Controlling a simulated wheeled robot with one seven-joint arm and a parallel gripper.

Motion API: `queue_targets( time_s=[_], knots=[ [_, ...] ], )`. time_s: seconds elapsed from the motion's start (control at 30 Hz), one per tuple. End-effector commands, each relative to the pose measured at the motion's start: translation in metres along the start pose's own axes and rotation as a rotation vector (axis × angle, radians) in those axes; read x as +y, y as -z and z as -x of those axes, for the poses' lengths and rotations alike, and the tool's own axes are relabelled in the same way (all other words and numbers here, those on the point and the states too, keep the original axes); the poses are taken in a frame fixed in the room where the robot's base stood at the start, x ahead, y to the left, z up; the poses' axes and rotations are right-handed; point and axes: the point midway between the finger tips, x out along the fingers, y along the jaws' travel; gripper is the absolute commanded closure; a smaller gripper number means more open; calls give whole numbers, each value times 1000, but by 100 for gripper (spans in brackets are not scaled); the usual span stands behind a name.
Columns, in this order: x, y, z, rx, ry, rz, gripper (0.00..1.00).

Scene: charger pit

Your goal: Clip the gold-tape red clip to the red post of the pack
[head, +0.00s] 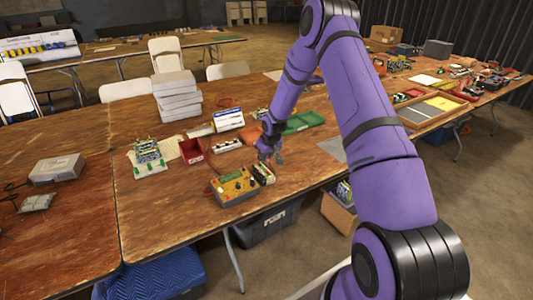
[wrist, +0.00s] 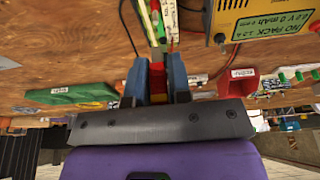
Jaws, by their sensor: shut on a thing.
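My gripper (head: 268,156) is over the table beside the yellow charger (head: 235,186). The pack (head: 263,173) stands at the charger's right side. In the wrist view the pack (wrist: 169,15) lies just beyond the fingertips. The red post is not clear, and I cannot tell whether the clip touches it. The charger also shows in the wrist view (wrist: 232,14), its display reading "NO PACK".
A red bin (head: 191,151), green tray (head: 303,122) and orange tray (head: 259,136) stand nearby. A circuit board rack (head: 148,152) and stacked white boxes (head: 177,96) are to the left and behind. Leads lie around the charger. The table front left of the charger is clear.

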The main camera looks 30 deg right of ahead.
Motion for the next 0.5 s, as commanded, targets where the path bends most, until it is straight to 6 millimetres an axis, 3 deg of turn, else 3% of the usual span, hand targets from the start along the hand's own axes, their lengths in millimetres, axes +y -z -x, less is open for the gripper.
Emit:
queue_targets(
  time_s=[0.5],
  knots=[
    [0,-8,-26,0,0,0,95]
  ],
)
